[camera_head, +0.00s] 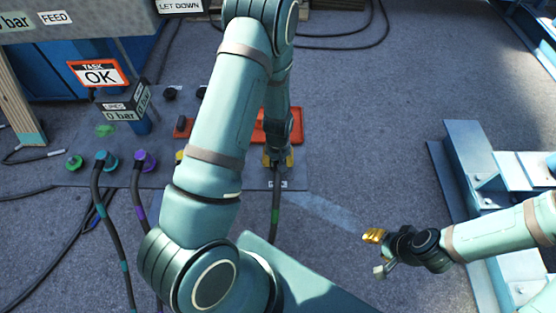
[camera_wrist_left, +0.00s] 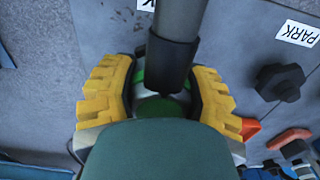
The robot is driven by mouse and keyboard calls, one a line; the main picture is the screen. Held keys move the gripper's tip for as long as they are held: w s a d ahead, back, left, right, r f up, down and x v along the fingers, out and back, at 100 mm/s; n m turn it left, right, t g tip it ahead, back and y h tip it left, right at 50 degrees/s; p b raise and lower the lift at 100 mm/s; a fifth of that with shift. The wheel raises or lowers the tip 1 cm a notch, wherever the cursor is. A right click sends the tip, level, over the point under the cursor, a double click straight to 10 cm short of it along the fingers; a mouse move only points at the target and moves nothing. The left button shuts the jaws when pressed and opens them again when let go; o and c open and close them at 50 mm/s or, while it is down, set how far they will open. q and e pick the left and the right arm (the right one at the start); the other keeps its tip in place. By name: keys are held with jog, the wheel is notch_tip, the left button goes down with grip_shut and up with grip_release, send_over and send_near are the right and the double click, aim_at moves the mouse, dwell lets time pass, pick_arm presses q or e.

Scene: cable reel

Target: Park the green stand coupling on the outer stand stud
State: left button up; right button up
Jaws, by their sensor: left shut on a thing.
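My left gripper (camera_head: 278,158) is shut on the green stand coupling, low over the grey plate. In the left wrist view, its yellow fingers (camera_wrist_left: 160,98) sit on both sides of the coupling (camera_wrist_left: 158,105), which shows green bands and a dark hose (camera_wrist_left: 178,50) rising from it. In the head view the green-banded hose (camera_head: 275,215) runs down from the gripper. A black stud (camera_wrist_left: 280,82) stands beside a PARK label (camera_wrist_left: 298,33), apart from the fingers. Whether the coupling sits on a stud below is hidden. My right gripper (camera_head: 376,252) is open and empty, over the floor.
Teal (camera_head: 107,160) and purple (camera_head: 143,160) couplings with hoses stand at the left of the plate, with a green cap (camera_head: 74,162) nearby. A red-orange part (camera_head: 255,130) lies behind my left arm. A sign (camera_head: 99,74) reads TASK OK. Floor at centre right is clear.

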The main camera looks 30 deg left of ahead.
pick_arm(q)
jog(key=shift+f, duration=0.2)
jog(key=o, duration=1.4)
jog(key=shift+r, duration=0.1)
notch_tip(320, 180, up, 12)
jog(key=shift+f, duration=0.1)
